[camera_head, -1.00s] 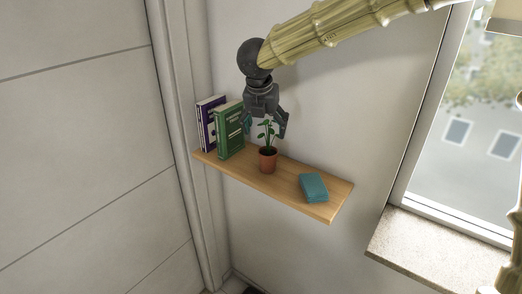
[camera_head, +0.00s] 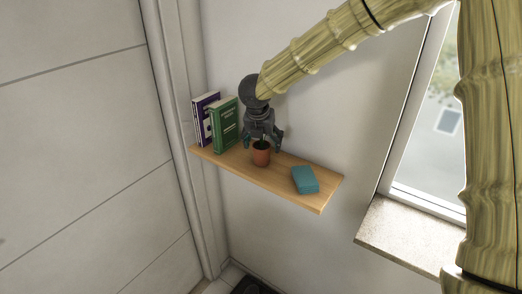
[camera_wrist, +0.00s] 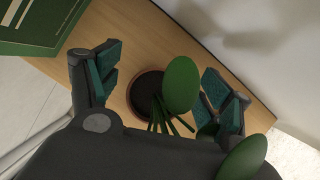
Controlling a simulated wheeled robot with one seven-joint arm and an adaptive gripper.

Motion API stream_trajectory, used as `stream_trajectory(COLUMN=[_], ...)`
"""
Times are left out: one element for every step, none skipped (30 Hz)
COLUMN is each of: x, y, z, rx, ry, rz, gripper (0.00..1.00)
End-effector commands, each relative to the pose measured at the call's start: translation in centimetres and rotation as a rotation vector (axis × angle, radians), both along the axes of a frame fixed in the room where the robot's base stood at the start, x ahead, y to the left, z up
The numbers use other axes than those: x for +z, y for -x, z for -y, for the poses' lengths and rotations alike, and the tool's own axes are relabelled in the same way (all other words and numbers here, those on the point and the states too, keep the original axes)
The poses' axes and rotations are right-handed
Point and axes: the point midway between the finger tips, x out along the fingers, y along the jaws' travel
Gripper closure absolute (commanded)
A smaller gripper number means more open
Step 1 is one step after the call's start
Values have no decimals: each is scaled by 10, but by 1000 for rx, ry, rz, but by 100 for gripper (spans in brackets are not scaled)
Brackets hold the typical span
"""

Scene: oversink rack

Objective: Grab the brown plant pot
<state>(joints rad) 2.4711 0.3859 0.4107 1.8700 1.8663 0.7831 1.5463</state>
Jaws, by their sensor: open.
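The brown plant pot (camera_head: 261,157) stands upright on the wooden shelf (camera_head: 285,190), between the green book and the teal box. Its plant is mostly hidden behind my gripper in the head view. My gripper (camera_head: 262,144) is open and points down over the pot, with the plant between its fingers. In the wrist view the pot (camera_wrist: 135,100) shows dark soil and green leaves (camera_wrist: 183,84). One finger is to its left and one to its right, both apart from the rim as far as I can see.
A green book (camera_head: 224,126) and a purple book (camera_head: 204,118) stand upright at the shelf's left end, near my left finger. A teal box (camera_head: 305,180) lies to the right of the pot. The wall is close behind; a window sill (camera_head: 405,235) is at right.

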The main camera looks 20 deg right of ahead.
Motion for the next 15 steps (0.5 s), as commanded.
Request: stream_trajectory(x=[-2, -3, -5, -6, -7, -7, -8, -8, -9, -9, -9, -9, -9, -9, -9], y=[-1, -3, -4, -5, -6, -7, -7, -7, -7, -7, -7, -7, -7, -7, -7], z=[0, 0, 1, 1, 1, 1, 1, 1, 1, 1, 1, 1, 1, 1, 1], rx=[1, 1, 1, 1, 1, 1, 1, 1, 0, 1, 1, 1, 1, 1, 1], ry=[0, 0, 0, 0, -1, 0, 0, 0, 0, 0, 0, 0, 0, 0, 0], rz=[0, 0, -1, -1, -2, -2, -3, -3, -5, -5, -5, -5, -5, -5, -5], gripper=[21, 21, 21, 21, 21, 21, 21, 21, 21, 25, 30, 37, 43, 48, 56])
